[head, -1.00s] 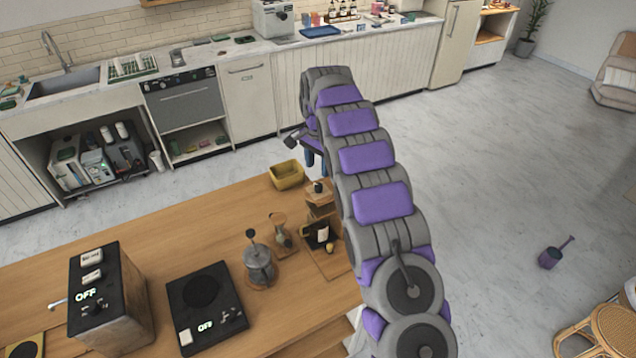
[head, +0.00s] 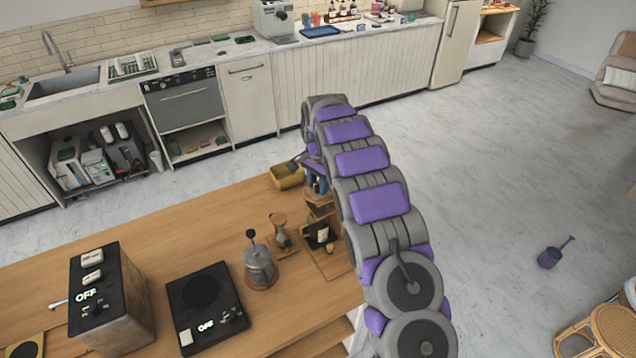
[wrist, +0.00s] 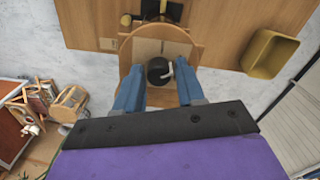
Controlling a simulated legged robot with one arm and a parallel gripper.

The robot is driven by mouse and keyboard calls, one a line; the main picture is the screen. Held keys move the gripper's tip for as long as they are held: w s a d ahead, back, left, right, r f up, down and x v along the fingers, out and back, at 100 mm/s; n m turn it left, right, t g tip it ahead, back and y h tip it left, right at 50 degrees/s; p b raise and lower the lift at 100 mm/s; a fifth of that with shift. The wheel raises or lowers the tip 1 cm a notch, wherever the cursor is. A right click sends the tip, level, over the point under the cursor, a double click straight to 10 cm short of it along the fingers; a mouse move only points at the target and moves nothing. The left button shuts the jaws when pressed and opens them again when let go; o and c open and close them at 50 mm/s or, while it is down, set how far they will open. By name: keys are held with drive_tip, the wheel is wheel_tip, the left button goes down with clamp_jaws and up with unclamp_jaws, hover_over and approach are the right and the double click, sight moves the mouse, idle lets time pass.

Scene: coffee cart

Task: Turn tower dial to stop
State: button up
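The wooden tower (head: 320,204) stands near the far right part of the wooden counter. In the wrist view its round wooden top (wrist: 202,52) carries a dark round dial (wrist: 158,72) with a light pointer-like mark on its right side. My gripper (wrist: 157,78) is open, with one blue finger on each side of the dial. I cannot tell whether the fingers touch it.
A yellow bin (head: 285,177) stands close left of the tower. A glass press (head: 259,265), a flat black hotplate (head: 207,305) and a black-topped box (head: 105,300), both lit "OFF", stand on the counter (head: 190,225). Open floor lies to the right.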

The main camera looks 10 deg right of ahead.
clamp_jaws()
drive_tip(key=shift+n, duration=0.3)
drive_tip(key=n, duration=0.5)
drive_tip(key=shift+r, duration=0.1)
drive_tip(key=n, duration=0.6)
drive_tip(key=shift+r+n, duration=0.1)
drive_tip(key=shift+n, duration=0.2)
drive_tip(key=shift+w, duration=0.1)
idle(0.4)
drive_tip(key=shift+o, duration=1.6)
unclamp_jaws()
